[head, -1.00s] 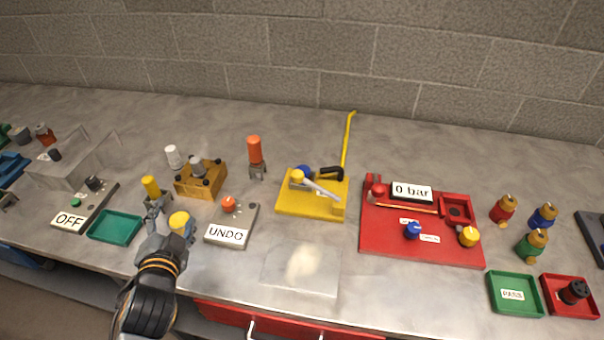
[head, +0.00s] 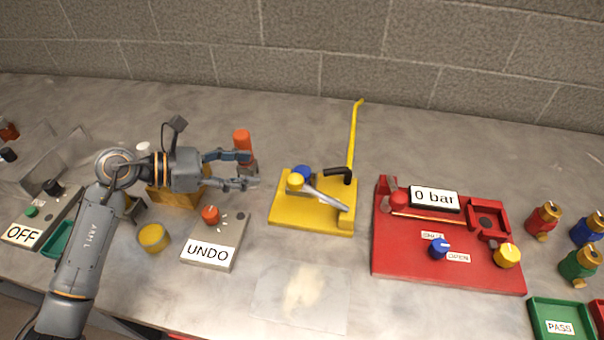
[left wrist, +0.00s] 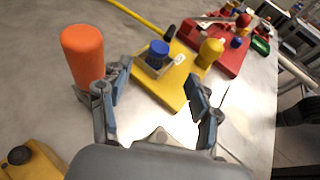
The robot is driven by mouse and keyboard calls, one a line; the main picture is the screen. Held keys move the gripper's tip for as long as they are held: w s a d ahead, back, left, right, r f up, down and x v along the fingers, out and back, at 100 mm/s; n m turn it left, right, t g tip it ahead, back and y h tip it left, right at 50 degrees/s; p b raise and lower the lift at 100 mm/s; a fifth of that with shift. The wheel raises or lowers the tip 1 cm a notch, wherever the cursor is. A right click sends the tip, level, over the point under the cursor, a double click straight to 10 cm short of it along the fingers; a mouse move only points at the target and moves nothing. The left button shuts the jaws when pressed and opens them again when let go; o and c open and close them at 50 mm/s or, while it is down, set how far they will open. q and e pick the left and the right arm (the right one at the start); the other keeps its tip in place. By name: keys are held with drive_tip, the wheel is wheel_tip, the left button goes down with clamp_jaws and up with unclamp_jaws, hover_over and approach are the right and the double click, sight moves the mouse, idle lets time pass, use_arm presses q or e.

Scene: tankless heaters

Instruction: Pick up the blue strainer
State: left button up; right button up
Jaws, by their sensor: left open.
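A blue capped cylinder (head: 302,173), the likely blue strainer, sits on the yellow fixture (head: 335,222), partly hidden by a yellow ball and grey lever. In the left wrist view, the blue cylinder (left wrist: 158,54) stands upright in a small holder on the yellow base. My left gripper (head: 250,170) is open and empty, left of the fixture, its fingers pointing right toward it. In the left wrist view, the blue cylinder shows beyond the gap of the left gripper (left wrist: 158,76), apart from both fingers. My right gripper is out of view.
An orange cylinder (left wrist: 82,52) stands close outside one left finger. The UNDO box (head: 222,236) and a yellow cup (head: 153,238) are nearer the front. The red panel (head: 440,262) is to the right. Bare bench lies behind the yellow fixture.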

sight(299, 171)
use_arm(q)
drive_tip(key=shift+y, duration=0.3)
drive_tip(key=x, duration=0.2)
drive_tip(key=p+x, duration=0.1)
drive_tip(key=x, duration=0.2)
drive_tip(key=p+x, duration=0.1)
drive_tip(key=x, duration=0.2)
drive_tip(key=shift+s+f, duration=0.1)
drive_tip(key=shift+f, duration=0.25)
drive_tip(key=shift+d, duration=0.35)
drive_tip(key=p+x, duration=0.2)
drive_tip(key=x, duration=0.2)
drive_tip(key=shift+d+r, duration=0.15)
drive_tip(key=shift+d, duration=0.05)
drive_tip(key=shift+w+d, duration=0.15)
drive_tip(key=shift+w, duration=0.05)
clamp_jaws()
